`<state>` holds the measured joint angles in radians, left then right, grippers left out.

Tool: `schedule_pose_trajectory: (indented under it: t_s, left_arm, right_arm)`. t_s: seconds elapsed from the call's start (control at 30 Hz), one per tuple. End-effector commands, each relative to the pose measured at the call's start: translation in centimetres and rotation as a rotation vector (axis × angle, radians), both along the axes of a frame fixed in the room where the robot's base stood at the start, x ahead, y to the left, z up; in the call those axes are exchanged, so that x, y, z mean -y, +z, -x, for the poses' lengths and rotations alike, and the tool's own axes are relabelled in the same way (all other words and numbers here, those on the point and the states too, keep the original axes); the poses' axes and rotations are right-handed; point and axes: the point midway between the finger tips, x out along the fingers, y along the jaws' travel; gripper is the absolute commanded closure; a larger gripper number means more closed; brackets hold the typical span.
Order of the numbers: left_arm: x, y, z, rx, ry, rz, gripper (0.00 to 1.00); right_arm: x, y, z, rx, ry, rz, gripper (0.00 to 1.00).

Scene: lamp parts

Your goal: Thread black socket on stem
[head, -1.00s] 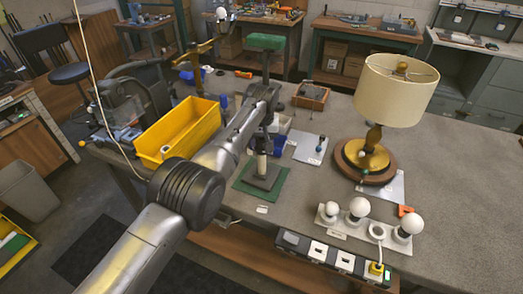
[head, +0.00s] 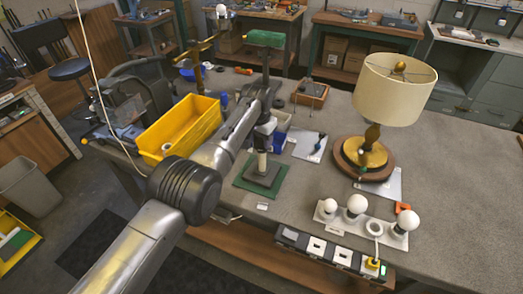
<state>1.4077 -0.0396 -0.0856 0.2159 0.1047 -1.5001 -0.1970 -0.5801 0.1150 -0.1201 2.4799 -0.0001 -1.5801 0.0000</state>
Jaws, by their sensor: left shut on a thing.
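My left arm reaches in from the lower left, and my left gripper (head: 264,128) points down over the small work stand. It is shut on a small dark piece, which looks like the black socket but is mostly hidden by the gripper and arm. A pale upright stem (head: 262,162) stands on a dark square base (head: 264,178) on a green mat (head: 244,184). The gripper is right above the stem's top. I cannot tell whether the socket touches the stem. My right gripper is out of view.
A yellow bin (head: 180,128) is left of my arm. A lamp with a cream shade (head: 394,88) stands at the right. White bulbs on a holder (head: 345,222) and a power strip (head: 330,254) lie near the front edge. A white sheet (head: 308,148) is right of the stand.

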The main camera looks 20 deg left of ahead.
Motion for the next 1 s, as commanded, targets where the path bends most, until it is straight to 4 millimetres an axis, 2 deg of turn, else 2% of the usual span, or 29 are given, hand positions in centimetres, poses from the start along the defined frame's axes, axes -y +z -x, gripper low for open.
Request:
schedule_pose_trajectory:
  t_s: [0.03, 0.33, 0.37, 0.63, 1.0]
  left_arm:
    - [0.08, -0.66, 0.20, -0.010, -0.001, 0.002, 1.00]
    - [0.05, -0.87, 0.20, -0.011, -0.020, 0.002, 1.00]
    - [0.06, -0.75, 0.21, -0.011, -0.022, 0.002, 0.53]
    - [-0.05, -0.74, 0.20, -0.011, -0.018, 0.000, 0.27]
    - [-0.05, -0.13, 0.10, -0.005, -0.019, -0.001, 0.25]
  right_arm:
    - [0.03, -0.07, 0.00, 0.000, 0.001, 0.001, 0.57]
    - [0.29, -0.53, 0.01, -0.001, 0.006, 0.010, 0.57]
    - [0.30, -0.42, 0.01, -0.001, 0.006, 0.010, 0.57]
    - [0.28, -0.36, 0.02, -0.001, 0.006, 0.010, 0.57]
    - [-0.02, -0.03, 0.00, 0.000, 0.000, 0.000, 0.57]
